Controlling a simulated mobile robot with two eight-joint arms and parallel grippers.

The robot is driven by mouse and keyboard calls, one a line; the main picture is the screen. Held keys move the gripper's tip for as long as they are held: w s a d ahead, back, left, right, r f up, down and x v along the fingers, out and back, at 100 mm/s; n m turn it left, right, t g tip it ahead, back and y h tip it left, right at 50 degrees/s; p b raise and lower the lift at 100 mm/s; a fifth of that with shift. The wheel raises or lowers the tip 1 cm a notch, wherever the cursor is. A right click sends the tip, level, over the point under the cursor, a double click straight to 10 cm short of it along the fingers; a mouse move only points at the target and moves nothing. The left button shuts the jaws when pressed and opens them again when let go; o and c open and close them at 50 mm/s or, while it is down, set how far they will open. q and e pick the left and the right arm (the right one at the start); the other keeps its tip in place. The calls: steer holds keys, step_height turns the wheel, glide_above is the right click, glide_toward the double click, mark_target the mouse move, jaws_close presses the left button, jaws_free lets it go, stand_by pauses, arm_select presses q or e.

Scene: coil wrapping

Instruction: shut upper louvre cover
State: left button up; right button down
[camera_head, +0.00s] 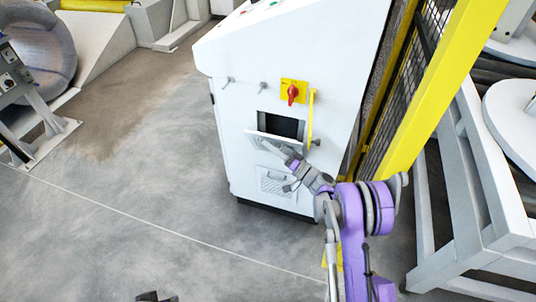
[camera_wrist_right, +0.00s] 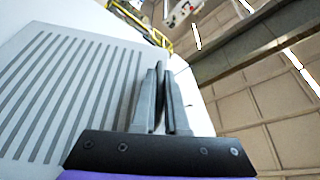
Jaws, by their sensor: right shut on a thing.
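The upper louvre cover (camera_head: 256,134) stands tilted out from the white cabinet (camera_head: 237,110), with the dark opening (camera_head: 280,125) showing behind its edge. My right gripper (camera_head: 262,143) is at the cover, its arm reaching up from the lower right. In the right wrist view, the slatted cover (camera_wrist_right: 70,85) fills the left side. The fingers of my right gripper (camera_wrist_right: 162,100) are close together there, shut on the cover's edge. A small dark part at the bottom edge of the head view may be my left gripper (camera_head: 155,297); its jaws cannot be made out.
A lower louvre panel (camera_head: 276,184) lies flat on the cabinet below. A red knob on a yellow plate (camera_head: 293,92) and a yellow bar (camera_head: 311,115) are above right. A yellow-framed mesh fence (camera_head: 425,95) stands close on the right.

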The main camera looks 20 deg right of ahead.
steer(key=w+d+r+m, duration=0.1)
steer(key=w+m, duration=0.1)
steer(key=w+d+r+m+h, duration=0.1)
steer(key=w, duration=0.1)
steer(key=shift+d+r+p, duration=0.3)
steer(key=shift+d+p, duration=0.05)
steer(key=shift+w+d+r+m+h, duration=0.25)
steer(key=shift+w+d+m+h, duration=0.15)
steer(key=shift+w+m, duration=0.25)
steer(key=shift+w+d+r, duration=0.25)
steer(key=shift+w+d, duration=0.55)
steer(key=shift+w, duration=0.3)
steer(key=shift+d+r, duration=0.1)
steer(key=c, duration=0.9)
jaws_free()
steer(key=shift+w, duration=0.1)
steer(key=shift+c, duration=0.2)
steer(key=v, duration=1)
steer(key=shift+s+d+p, duration=0.2)
steer(key=shift+s+p, duration=0.15)
